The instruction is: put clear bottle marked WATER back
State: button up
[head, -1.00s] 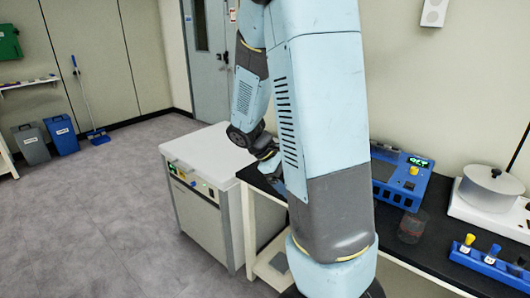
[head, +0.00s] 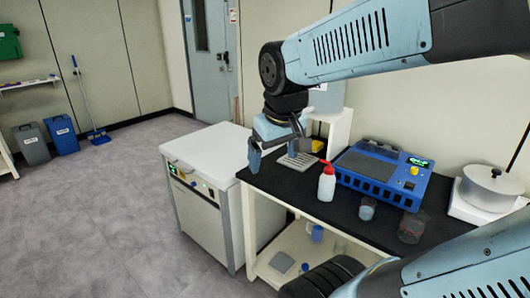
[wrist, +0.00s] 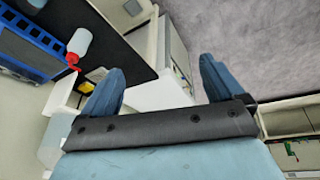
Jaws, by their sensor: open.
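A white or translucent bottle with a red nozzle cap (head: 327,186) stands upright on the black bench top, near its front edge and left of the blue instrument. Its marking is too small to read. It also shows in the wrist view (wrist: 80,42), left of the fingers. My gripper (head: 275,154) is open and empty, with its fingers pointing down near the left end of the bench. It is left of the bottle and apart from it. In the wrist view the two blue fingers (wrist: 163,70) are wide apart with nothing between them.
A grey slotted plate (head: 298,161) and a white stand (head: 340,132) are near my gripper. A blue instrument (head: 385,172), two glass beakers (head: 367,210) and a round lidded pot (head: 490,187) stand to the right. A white cabinet (head: 205,150) adjoins the bench at left.

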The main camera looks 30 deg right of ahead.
jog(key=shift+m+t+y, duration=0.3)
jog(key=shift+t+y, duration=0.1)
jog(key=shift+t, duration=0.4)
jog(key=s+a+r, duration=0.1)
jog(key=s+a, duration=0.1)
jog(key=a+r, duration=0.1)
jog(key=a, duration=0.1)
jog(key=shift+s+r, duration=0.3)
jog(key=shift+s, duration=0.1)
jog(key=shift+w+d, duration=0.1)
jog(key=shift+w, duration=0.1)
jog(key=shift+c, duration=0.4)
